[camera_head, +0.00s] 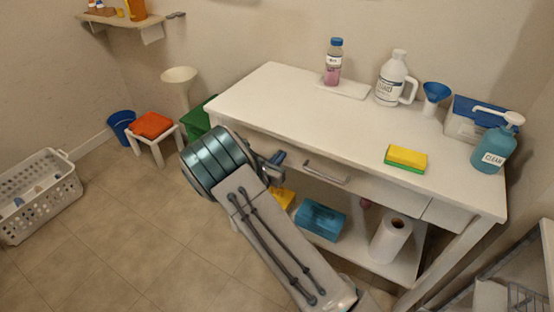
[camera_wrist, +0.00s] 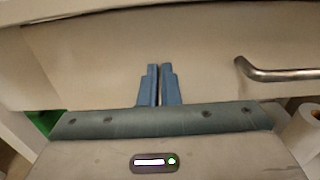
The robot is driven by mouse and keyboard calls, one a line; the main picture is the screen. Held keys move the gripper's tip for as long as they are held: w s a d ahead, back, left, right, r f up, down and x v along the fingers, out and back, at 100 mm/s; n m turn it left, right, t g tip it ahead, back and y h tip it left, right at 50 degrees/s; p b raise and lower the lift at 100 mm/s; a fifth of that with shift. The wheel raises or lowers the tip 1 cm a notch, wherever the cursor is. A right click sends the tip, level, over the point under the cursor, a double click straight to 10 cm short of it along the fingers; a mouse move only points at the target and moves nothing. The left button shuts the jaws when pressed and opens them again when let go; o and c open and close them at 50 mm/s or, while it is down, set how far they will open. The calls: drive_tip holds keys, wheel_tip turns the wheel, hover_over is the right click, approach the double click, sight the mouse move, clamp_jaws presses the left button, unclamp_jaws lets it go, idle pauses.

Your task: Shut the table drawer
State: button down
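The white table (camera_head: 310,100) stands against the wall, with a drawer (camera_head: 375,188) under its top. The drawer has a grey bar handle (camera_head: 327,171). How far the drawer stands out is hard to tell. In the wrist view the pale drawer front (camera_wrist: 205,55) fills the upper part, with the handle (camera_wrist: 275,73) at the right. My gripper (camera_head: 278,158) is at the left part of the drawer front, left of the handle. Its blue fingers (camera_wrist: 159,70) are together, empty, and point at the front. I cannot tell whether they touch it.
On the tabletop are a sponge (camera_head: 406,158), a white jug (camera_head: 395,78), a pink bottle (camera_head: 333,62), a blue funnel (camera_head: 435,94) and a pump bottle (camera_head: 494,146). The lower shelf holds a paper roll (camera_head: 391,238) and a blue box (camera_head: 320,220).

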drive_tip(key=shift+w+d+r, duration=0.15)
drive_tip(key=shift+d, duration=0.2)
drive_tip(key=shift+a, duration=0.1)
drive_tip(key=v, duration=1.5)
drive_tip(key=s+d+r+m+g+h+p, duration=0.1)
drive_tip(key=s+d+r+m+g+p, duration=0.3)
drive_tip(key=d+r+m+g, duration=0.5)
drive_tip(key=s+d+r+m+g+p, duration=0.2)
drive_tip(key=s+d+r+m+g, duration=0.35)
drive_tip(key=d, duration=0.55)
drive_tip(key=s+r+m+t+y+p, duration=0.2)
drive_tip(key=s+r+m+y+p, duration=0.4)
drive_tip(key=s+r+m+y, duration=0.4)
drive_tip(key=s+r+m, duration=0.4)
drive_tip(key=r+m, duration=0.1)
drive_tip(key=r, duration=0.1)
drive_tip(key=shift+s+a+p, duration=0.2)
drive_tip(key=shift+s+p, duration=0.15)
